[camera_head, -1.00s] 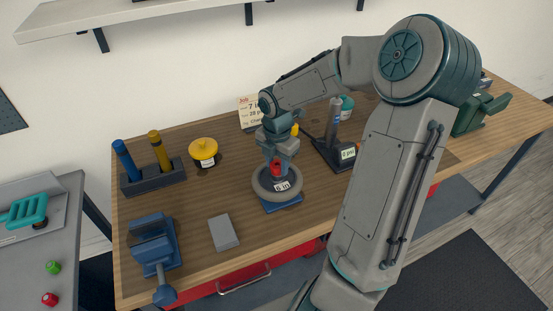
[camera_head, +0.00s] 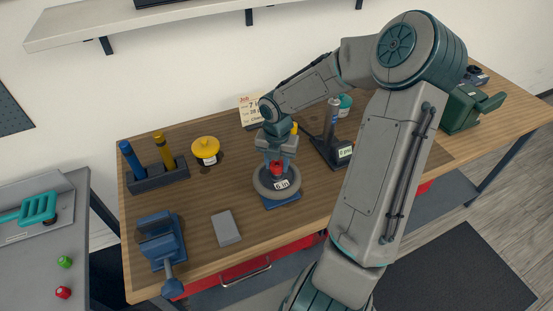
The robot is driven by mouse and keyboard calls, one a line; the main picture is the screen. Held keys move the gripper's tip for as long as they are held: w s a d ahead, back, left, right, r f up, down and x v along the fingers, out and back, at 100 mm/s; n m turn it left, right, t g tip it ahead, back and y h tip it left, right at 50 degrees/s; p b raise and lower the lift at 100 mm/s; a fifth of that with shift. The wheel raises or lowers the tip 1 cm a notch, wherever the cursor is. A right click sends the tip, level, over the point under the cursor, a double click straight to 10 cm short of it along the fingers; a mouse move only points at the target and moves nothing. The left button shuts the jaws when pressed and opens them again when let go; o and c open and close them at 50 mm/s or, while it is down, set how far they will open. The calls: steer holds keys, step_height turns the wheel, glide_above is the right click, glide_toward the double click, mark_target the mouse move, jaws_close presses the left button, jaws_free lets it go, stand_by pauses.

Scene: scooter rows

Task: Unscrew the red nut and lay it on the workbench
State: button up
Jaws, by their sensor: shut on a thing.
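The red nut (camera_head: 277,168) sits at the centre of a grey scooter wheel labelled "6 in" (camera_head: 262,187), which lies on a blue base (camera_head: 284,204) on the wooden workbench (camera_head: 195,207). My gripper (camera_head: 277,160) points down over the wheel's hub and is shut on the red nut. The fingers cover part of the nut, so I cannot tell whether it is still on its thread.
A grey block (camera_head: 225,229) and a blue vise (camera_head: 160,243) stand left of the wheel. A yellow-lidded jar (camera_head: 206,150) and a holder with blue and yellow handles (camera_head: 158,178) are behind. A black stand (camera_head: 333,153) is close right. Bare wood lies around the block.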

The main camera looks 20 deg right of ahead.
mark_target(277, 166)
steer(key=shift+n+p, duration=0.5)
steer(key=shift+n, duration=0.2)
steer(key=n, duration=1.2)
steer(key=o, duration=1)
steer(key=shift+w+a, duration=0.1)
steer(key=shift+a, duration=0.05)
steer(key=shift+o, duration=0.2)
step_height(277, 166, up, 14)
steer(key=shift+f, duration=0.1)
